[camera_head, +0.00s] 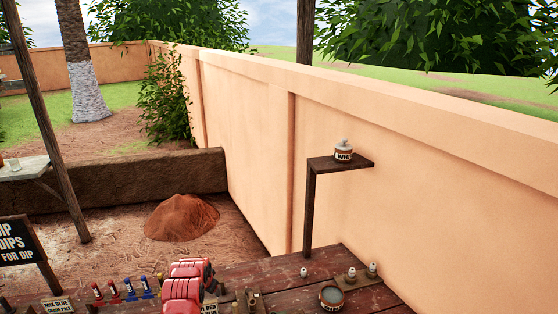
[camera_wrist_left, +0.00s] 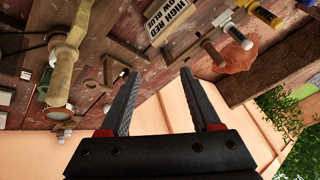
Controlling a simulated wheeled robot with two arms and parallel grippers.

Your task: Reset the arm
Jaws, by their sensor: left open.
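In the left wrist view my left gripper (camera_wrist_left: 158,73) is open. Its two dark fingers are well apart and nothing is between them. The wooden table shows upside down beyond the fingers, with the orange wall behind. In the head view a red part of my arm (camera_head: 188,285) rises at the bottom centre, over the table (camera_head: 290,270); the fingers cannot be made out there. My right gripper is in neither view.
Several red and blue-topped vials (camera_head: 130,289) stand left of my arm. A round pot (camera_head: 331,297) and small white-topped pieces (camera_head: 351,275) are on the table's right. A labelled jar (camera_head: 344,152) sits on a raised shelf (camera_head: 325,163) by the wall (camera_head: 420,180).

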